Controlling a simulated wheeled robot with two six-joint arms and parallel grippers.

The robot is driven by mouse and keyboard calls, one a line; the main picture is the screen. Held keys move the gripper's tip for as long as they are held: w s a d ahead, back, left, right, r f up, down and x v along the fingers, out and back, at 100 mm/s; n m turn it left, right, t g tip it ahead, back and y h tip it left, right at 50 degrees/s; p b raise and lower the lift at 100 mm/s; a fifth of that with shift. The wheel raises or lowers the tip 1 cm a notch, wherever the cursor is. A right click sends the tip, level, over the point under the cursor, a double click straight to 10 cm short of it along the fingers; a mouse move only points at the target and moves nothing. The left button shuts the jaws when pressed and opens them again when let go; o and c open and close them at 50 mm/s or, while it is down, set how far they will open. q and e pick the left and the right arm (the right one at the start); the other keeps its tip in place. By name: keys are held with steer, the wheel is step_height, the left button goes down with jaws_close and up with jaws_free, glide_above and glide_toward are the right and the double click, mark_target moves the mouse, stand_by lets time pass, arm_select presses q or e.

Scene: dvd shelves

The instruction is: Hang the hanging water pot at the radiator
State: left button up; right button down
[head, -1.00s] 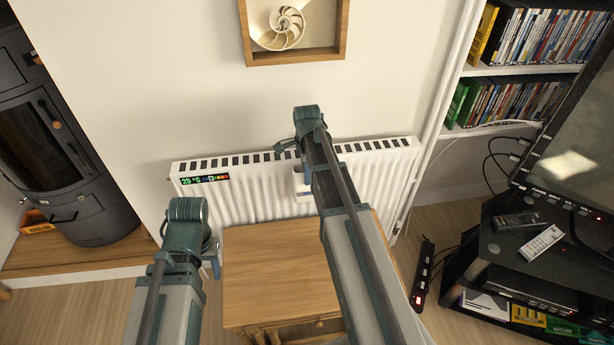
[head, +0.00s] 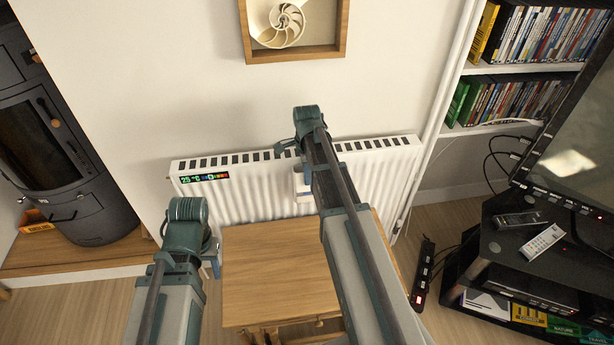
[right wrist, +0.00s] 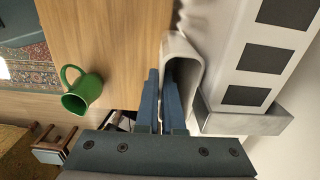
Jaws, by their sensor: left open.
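The white radiator (head: 250,196) is on the wall in the middle of the head view, with dark slots along its top. The white hanging water pot (head: 303,187) shows partly at the radiator's front, beside my right arm, which hides the rest. In the right wrist view the pot (right wrist: 186,48) is a rounded white shell close beside the slotted radiator top (right wrist: 262,55). My right gripper (right wrist: 162,92) has its blue fingers close together on the pot's near wall. Whether the pot's hook sits on the radiator is hidden. My left gripper (head: 214,258) is open, low at the left, apart from the pot.
A wooden table (head: 265,285) stands below the radiator. A green jug (right wrist: 84,94) shows in the right wrist view. A dark stove (head: 60,150) is at the left. A TV stand (head: 520,250) and a power strip (head: 423,275) are at the right. A framed shell (head: 290,25) hangs above.

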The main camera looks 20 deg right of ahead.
steer(key=shift+f+b, duration=0.6)
steer(key=shift+f, duration=0.05)
stand_by(0.4)
steer(key=c, duration=1)
jaws_free()
steer(key=shift+o, duration=0.2)
step_height(320, 180, up, 14)
steer(key=p, duration=1.4)
steer(key=shift+f, duration=0.1)
